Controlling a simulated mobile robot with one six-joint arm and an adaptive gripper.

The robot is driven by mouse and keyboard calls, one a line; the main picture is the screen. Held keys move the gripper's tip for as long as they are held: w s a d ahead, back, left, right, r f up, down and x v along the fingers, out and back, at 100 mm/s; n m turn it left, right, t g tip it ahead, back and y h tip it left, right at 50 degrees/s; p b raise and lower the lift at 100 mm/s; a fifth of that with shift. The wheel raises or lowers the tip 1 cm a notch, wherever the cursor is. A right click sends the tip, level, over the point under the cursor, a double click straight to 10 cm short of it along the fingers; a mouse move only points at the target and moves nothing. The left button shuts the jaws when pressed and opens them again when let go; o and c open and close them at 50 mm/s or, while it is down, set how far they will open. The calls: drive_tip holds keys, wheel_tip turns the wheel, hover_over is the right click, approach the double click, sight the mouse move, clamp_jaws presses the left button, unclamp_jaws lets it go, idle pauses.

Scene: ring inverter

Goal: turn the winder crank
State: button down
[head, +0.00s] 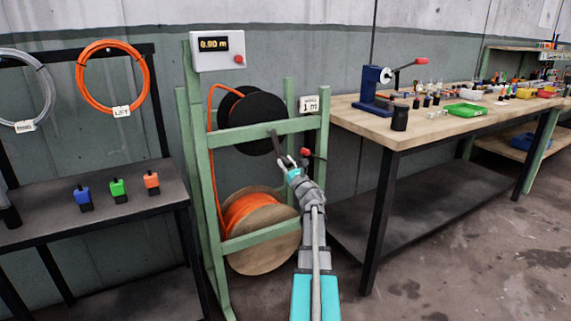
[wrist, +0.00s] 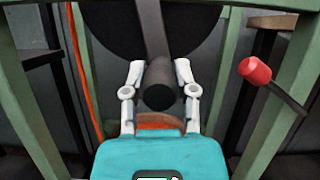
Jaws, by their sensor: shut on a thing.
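The green winder frame (head: 265,131) stands against the wall with a black reel (head: 240,108) near its top. A dark crank arm (head: 276,143) comes down in front of the reel, and it also shows in the wrist view (wrist: 152,28). At its lower end is a dark round crank handle (wrist: 158,88). My gripper (head: 289,163) is at the crank's lower end; in the wrist view its two fingers (wrist: 158,75) are shut on the handle, one on each side. The display box (head: 216,50) above reads 0.90 m and has a red button.
A red-knobbed lever (wrist: 256,71) sticks out just right of my gripper. An orange cable spool (head: 247,213) sits low in the frame. A workbench (head: 360,118) stands on the right, and a dark shelf (head: 60,200) with several coloured blocks on the left.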

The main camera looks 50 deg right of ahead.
drive_tip(key=a+m, duration=0.1)
drive_tip(key=m+h, duration=0.1)
drive_tip(key=m, duration=0.1)
drive_tip(key=shift+w+a+f+g+h, duration=0.15)
drive_tip(key=shift+w+a+g+h, duration=0.15)
drive_tip(key=shift+w+a, duration=0.05)
drive_tip(key=shift+c, duration=2)
unclamp_jaws()
